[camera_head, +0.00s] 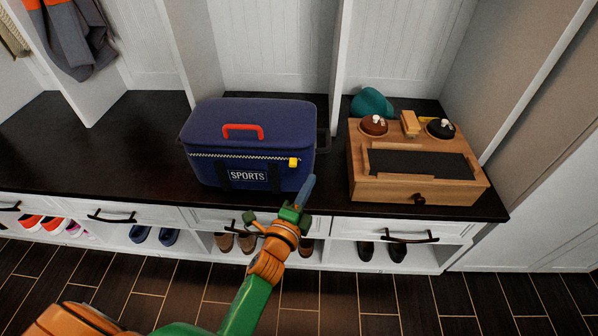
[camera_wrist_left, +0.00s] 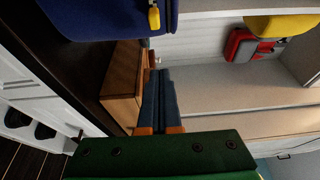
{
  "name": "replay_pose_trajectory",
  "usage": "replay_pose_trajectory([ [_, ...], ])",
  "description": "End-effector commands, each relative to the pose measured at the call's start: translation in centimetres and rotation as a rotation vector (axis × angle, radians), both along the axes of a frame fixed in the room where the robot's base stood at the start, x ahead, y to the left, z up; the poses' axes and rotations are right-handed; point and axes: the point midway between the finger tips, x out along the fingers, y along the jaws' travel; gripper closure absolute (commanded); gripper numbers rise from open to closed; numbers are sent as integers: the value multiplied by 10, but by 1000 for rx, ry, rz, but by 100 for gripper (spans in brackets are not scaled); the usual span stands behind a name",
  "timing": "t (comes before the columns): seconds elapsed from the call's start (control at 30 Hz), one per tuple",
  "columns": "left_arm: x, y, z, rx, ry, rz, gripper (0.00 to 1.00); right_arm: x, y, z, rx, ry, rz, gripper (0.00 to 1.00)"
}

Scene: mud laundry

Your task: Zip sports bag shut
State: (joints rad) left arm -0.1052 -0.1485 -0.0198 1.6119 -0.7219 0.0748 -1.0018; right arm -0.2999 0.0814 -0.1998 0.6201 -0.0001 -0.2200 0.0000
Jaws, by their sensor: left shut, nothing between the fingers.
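The navy sports bag (camera_head: 240,135) stands upright on the dark bench top, with a red handle (camera_head: 243,131) on its lid and a SPORTS label on its front. A zip line (camera_head: 235,158) runs across the front, and its yellow pull (camera_head: 293,162) sits near the right end. In the left wrist view the bag (camera_wrist_left: 105,15) is at the upper left with the pull (camera_wrist_left: 154,17) hanging at its edge. My left gripper (camera_head: 309,182) is shut and empty, just below and right of the pull, apart from it. Its fingers (camera_wrist_left: 160,88) point past the bag. My right gripper is out of view.
A wooden box (camera_head: 415,188) with brushes and tins on top stands right of the bag, with a gap between. A teal item (camera_head: 371,102) lies behind it. The bench (camera_head: 100,150) is clear left of the bag. Shoes fill cubbies below.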

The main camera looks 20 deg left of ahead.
Motion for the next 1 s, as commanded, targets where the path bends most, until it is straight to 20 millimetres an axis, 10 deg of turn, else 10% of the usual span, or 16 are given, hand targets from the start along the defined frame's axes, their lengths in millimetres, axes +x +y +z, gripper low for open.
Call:
replay_pose_trajectory([
  [0.23, 50, 1, -1, 1, 0, 1, 100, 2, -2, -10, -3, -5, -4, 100],
  [1.0, 35, 41, 0, 0, 2, 0, 100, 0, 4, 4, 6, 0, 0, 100],
])
